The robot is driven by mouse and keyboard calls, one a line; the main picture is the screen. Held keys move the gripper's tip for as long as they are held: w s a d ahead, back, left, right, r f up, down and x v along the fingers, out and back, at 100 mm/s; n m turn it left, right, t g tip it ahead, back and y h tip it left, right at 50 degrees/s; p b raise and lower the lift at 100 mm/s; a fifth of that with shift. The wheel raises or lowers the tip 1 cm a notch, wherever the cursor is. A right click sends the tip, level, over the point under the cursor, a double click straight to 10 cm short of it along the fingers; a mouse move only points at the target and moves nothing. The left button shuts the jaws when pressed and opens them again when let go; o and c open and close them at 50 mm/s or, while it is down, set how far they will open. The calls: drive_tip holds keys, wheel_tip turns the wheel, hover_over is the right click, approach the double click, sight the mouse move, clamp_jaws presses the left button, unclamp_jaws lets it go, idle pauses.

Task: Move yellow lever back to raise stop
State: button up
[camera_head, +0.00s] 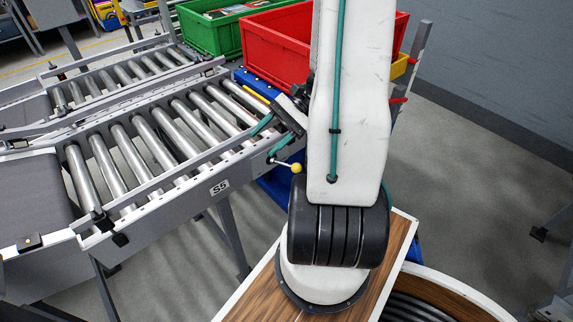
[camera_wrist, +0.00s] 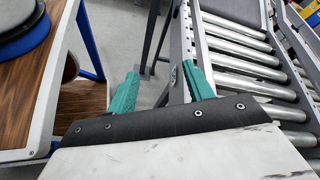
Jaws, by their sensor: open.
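The yellow lever (camera_head: 296,168) shows in the head view as a small yellow ball on a thin pale rod at the side rail of the roller conveyor, near the S5 label. My gripper (camera_head: 262,145) is open, its two teal fingers beside the conveyor rail, just left of and above the yellow ball. One fingertip appears close to the lever's rod; I cannot tell if they touch. In the wrist view my gripper (camera_wrist: 161,87) has its fingers apart with nothing seen between them. The lever cannot be made out there. I cannot clearly pick out the stop.
The roller conveyor (camera_head: 150,140) runs along the left. A green crate (camera_head: 212,35) and a red crate (camera_head: 276,48) stand at its far end. My arm hides part of the red crate. A grey wall (camera_head: 490,65) is at right, with open floor before it.

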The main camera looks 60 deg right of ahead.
sight(292, 167)
drive_tip(key=s+d+f+m+t, duration=0.1)
drive_tip(key=d+f+m+t, duration=0.1)
drive_tip(key=f, duration=0.1)
drive_tip(key=s+d+f+m+t, duration=0.1)
drive_tip(key=d+f+m+t, duration=0.1)
drive_tip(key=d+f+t, duration=0.1)
drive_tip(key=s+d+f+m+t, duration=0.1)
drive_tip(key=d+f+m+t, duration=0.1)
drive_tip(key=f+m, duration=0.1)
drive_tip(key=shift+s+d+f+t+h, duration=0.1)
drive_tip(key=shift+s+d+t+h, duration=0.1)
drive_tip(key=shift+s+t+h, duration=0.15)
drive_tip(key=s+d+f+m+t+h, duration=0.4)
drive_tip(key=s+f+m+t+h, duration=0.15)
drive_tip(key=f, duration=0.25)
drive_tip(key=shift+m+y, duration=0.3)
drive_tip(key=shift+m, duration=0.25)
drive_tip(key=x, duration=0.8)
drive_tip(key=shift+w+a, duration=0.1)
drive_tip(key=shift+w, duration=0.15)
drive_tip(key=c, duration=1)
